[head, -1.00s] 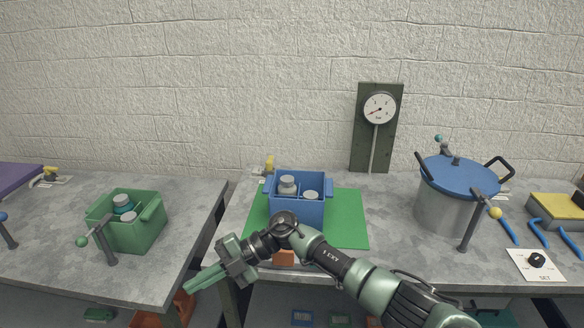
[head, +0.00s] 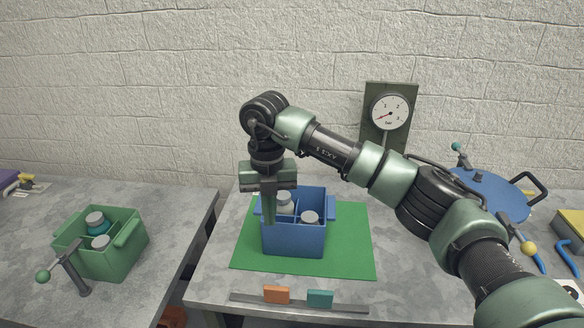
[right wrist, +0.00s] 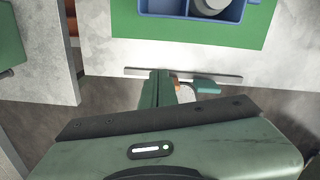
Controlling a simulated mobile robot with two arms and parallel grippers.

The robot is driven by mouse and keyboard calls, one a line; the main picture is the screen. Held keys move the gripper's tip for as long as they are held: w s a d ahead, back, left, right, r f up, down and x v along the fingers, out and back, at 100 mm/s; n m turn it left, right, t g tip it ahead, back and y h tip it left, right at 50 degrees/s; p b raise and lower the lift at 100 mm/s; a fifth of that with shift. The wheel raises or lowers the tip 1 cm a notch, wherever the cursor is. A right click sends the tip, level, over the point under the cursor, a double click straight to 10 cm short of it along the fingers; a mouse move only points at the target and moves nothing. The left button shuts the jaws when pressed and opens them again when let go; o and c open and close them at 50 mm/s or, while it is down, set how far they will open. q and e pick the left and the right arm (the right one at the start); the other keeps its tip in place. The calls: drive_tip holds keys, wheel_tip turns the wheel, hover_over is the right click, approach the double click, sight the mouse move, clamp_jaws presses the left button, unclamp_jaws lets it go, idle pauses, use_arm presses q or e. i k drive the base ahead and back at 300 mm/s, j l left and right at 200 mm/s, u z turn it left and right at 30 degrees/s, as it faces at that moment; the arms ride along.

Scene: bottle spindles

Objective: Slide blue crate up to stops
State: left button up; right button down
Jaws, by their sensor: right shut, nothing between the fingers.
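The blue crate (head: 296,240) stands upright on a green mat (head: 350,245) and holds grey-capped bottles. A corner of the crate (right wrist: 165,6) shows at the top of the right wrist view. An orange block (head: 276,294) and a teal block (head: 320,299) sit on a grey rail (head: 350,307) along the table's front edge. My right gripper (head: 268,220) is shut and empty, fingers pointing down. It covers the crate's left part in the head view; whether it touches the crate I cannot tell. My left gripper is out of view.
A green crate (head: 118,265) with bottles stands on the left table, across a gap. A dial gauge (head: 390,112) stands at the wall. Bare table lies left of the mat.

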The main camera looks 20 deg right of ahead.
sight(287, 238)
drive_tip(key=i+l, duration=0.3)
drive_tip(key=i, duration=0.15)
drive_tip(key=i+l, duration=0.25)
drive_tip(key=i, duration=0.2)
